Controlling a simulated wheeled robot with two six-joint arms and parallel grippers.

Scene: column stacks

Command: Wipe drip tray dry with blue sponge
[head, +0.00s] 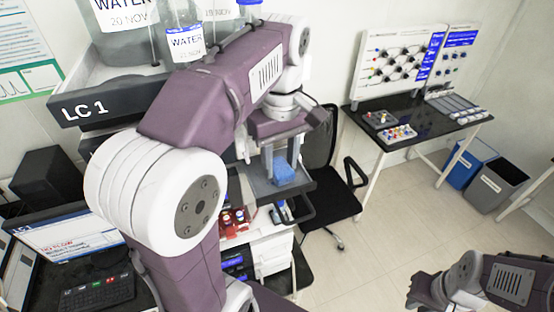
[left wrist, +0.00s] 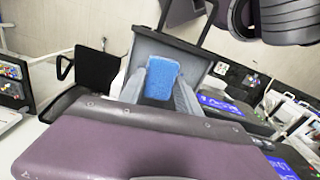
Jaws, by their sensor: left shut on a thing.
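The blue sponge (head: 285,173) is held between the fingers of my left gripper (head: 281,165), which points down. It also shows in the left wrist view (left wrist: 162,80) between the two grey fingers (left wrist: 163,88). The grey drip tray (head: 262,187) sticks out from the LC 1 stack, directly below the sponge. In the left wrist view the tray (left wrist: 196,60) surrounds the sponge. I cannot tell whether the sponge touches the tray floor. My right gripper (head: 428,291) is at the lower right, far from the tray; its fingers are unclear.
Water bottles (head: 186,44) stand on top of the stack. Small red-lit vials (head: 236,217) show below the tray. A black chair (head: 335,185) stands close to the right of the tray. A bench (head: 415,125) and bins (head: 495,185) are farther right. The floor between is clear.

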